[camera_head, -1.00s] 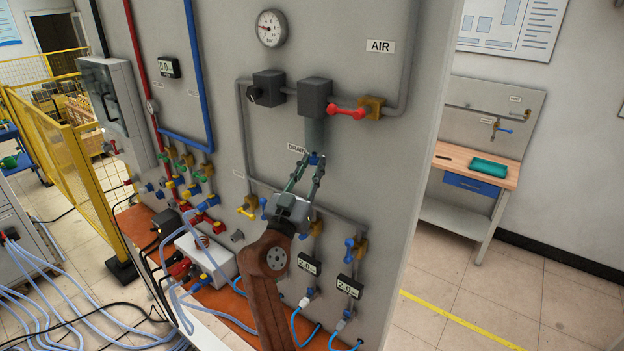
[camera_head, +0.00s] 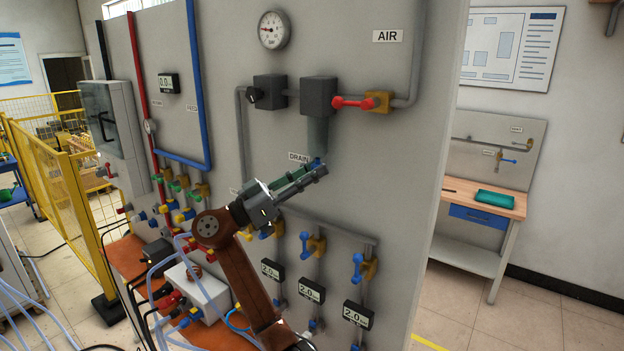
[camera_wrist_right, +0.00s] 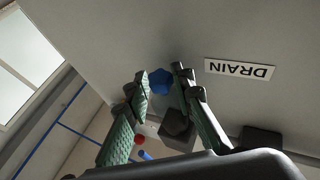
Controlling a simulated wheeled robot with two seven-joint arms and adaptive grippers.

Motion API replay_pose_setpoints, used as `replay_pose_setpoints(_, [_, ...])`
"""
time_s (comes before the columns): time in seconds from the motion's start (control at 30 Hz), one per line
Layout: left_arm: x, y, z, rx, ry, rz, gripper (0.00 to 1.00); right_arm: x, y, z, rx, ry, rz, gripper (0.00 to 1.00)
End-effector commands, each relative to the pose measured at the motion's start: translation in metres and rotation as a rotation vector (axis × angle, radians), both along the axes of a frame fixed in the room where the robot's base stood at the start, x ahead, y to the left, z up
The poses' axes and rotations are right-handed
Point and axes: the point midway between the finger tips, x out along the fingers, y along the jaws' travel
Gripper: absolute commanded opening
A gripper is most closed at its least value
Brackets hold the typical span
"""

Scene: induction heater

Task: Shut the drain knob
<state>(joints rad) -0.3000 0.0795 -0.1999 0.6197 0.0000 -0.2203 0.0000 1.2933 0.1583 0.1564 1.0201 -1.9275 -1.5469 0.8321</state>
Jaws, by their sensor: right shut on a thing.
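The blue drain knob (camera_head: 316,162) sits at the bottom end of the grey bowl (camera_head: 317,135) on the panel, beside the DRAIN label (camera_head: 299,157). My right gripper (camera_head: 315,170) reaches it from the lower left, with its fingers pointing up and right. In the right wrist view the blue knob (camera_wrist_right: 160,81) shows between the fingertips, and my right gripper (camera_wrist_right: 162,84) is shut on it. The fingers partly cover the knob in the head view. My left gripper is not in view.
A red-handled air valve (camera_head: 353,103) and a dark regulator block (camera_head: 319,97) are above the knob. Blue-handled valves (camera_head: 305,244) and several small displays (camera_head: 311,290) are below my wrist. The panel right of the knob is bare.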

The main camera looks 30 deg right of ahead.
Motion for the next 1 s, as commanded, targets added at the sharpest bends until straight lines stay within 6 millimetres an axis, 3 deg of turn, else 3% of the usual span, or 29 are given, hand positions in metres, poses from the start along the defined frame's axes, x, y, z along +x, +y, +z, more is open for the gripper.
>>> replay_pose_setpoints(0.3, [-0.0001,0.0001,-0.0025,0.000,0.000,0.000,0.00,0.0021,0.0007,0.0010,-0.002,0.002,-0.122,0.00])
replay_pose_setpoints(0.87, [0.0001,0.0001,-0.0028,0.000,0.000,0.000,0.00,0.0025,0.0003,0.0007,-0.001,0.001,-0.145,0.00])
replay_pose_setpoints(0.9, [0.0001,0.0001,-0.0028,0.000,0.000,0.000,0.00,0.0025,0.0003,0.0007,-0.001,0.001,-0.145,0.24])
replay_pose_setpoints(1.0, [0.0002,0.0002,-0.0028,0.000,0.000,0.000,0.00,0.0025,0.0000,0.0006,0.000,0.000,-0.145,0.31])
